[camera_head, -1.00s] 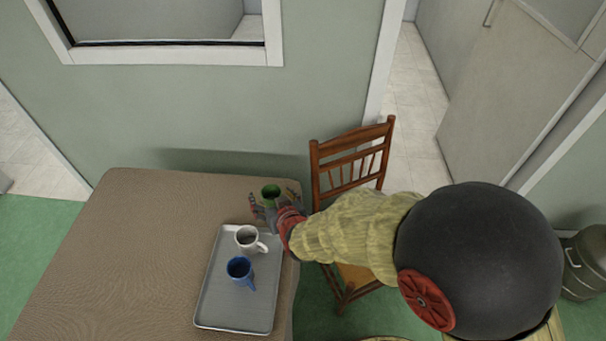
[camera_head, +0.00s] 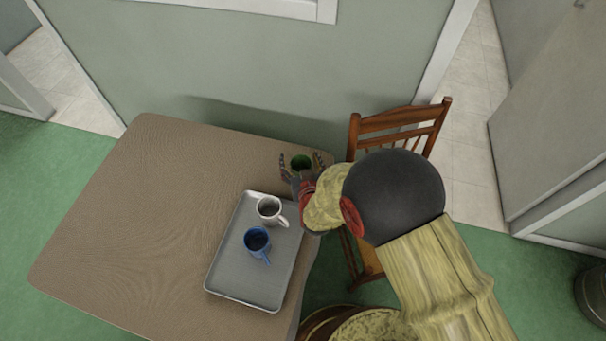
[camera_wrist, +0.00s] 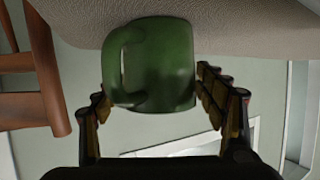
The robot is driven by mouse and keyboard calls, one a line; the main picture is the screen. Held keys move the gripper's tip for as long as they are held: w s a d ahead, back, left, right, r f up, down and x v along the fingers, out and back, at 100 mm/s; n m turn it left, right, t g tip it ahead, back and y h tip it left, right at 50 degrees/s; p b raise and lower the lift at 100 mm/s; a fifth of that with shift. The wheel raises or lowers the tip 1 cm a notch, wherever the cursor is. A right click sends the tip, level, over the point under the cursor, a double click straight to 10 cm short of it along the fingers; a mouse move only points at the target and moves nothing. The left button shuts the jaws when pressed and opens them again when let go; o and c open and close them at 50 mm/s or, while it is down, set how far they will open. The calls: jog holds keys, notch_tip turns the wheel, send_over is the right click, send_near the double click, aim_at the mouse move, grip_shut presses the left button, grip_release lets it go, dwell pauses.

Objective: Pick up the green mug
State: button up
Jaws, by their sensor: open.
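The green mug (camera_head: 301,162) stands at the back right corner of the brown table (camera_head: 150,220). In the wrist view the green mug (camera_wrist: 158,65) is large and central, with its handle to the left. My gripper (camera_head: 302,172) is open around the mug, one finger at each side. In the wrist view my gripper (camera_wrist: 158,98) shows a gap between the right finger and the mug; the left finger is close to the handle, and I cannot tell whether it touches. Part of the mug's near side is hidden by my gripper in the head view.
A grey tray (camera_head: 225,270) with a white mug (camera_head: 269,208) and a blue mug (camera_head: 257,241) lies just in front of my gripper. A wooden chair (camera_head: 400,122) stands close to the table's right edge. The left of the table is clear.

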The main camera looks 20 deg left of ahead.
jog(key=shift+w+a+f, duration=0.15)
jog(key=shift+w+a, duration=0.1)
jog(key=shift+w, duration=0.2)
jog(key=shift+c, duration=0.4)
jog(key=c, duration=1.4)
